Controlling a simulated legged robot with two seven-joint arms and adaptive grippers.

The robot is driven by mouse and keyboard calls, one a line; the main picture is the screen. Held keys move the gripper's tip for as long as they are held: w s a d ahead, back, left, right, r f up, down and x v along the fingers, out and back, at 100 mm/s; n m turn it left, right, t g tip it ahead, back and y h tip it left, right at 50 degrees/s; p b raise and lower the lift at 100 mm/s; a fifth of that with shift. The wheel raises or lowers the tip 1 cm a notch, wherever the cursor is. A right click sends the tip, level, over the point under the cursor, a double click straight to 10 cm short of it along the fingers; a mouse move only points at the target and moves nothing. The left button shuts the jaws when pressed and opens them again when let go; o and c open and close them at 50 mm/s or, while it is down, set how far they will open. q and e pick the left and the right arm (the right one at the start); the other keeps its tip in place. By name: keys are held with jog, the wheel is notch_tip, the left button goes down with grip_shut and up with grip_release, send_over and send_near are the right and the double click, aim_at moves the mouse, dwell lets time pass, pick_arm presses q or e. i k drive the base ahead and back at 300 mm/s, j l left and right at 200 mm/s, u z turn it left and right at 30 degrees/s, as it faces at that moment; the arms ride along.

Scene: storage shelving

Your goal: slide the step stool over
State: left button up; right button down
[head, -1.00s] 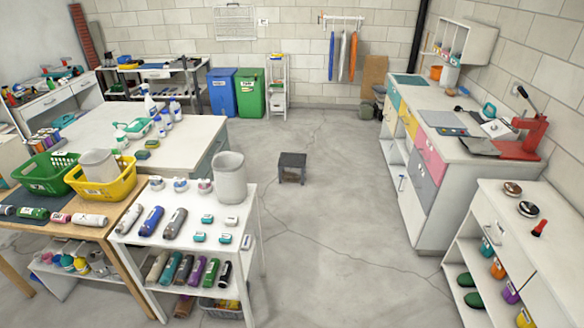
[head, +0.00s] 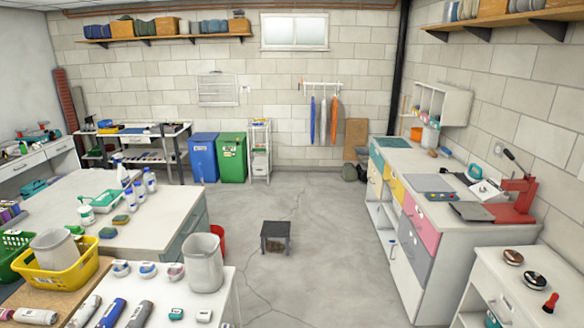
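The step stool (head: 275,230) is small and dark grey, with a flat top and short legs. It stands upright on the concrete floor in the middle of the head view, in the open aisle between the white tables on the left and the counter on the right. Neither of my grippers shows in the head view, and nothing of mine touches the stool.
A white table (head: 205,303) with a grey bin stands at front left. A red bucket (head: 218,240) is on the floor left of the stool. A drawer counter (head: 435,190) lines the right. Blue (head: 203,157) and green (head: 232,157) bins stand behind. The floor (head: 320,270) around the stool is clear.

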aim_at(279, 229)
jog(key=i+z, duration=0.1)
jog(key=i, duration=2.05)
jog(key=i+l+u, duration=0.15)
jog(key=i+u, duration=0.2)
jog(key=i, duration=0.3)
jog(key=i+l+u, duration=0.4)
jog(key=i, duration=0.25)
jog(key=i+l+u, duration=0.35)
jog(key=i+l, duration=0.15)
jog(key=i, duration=0.1)
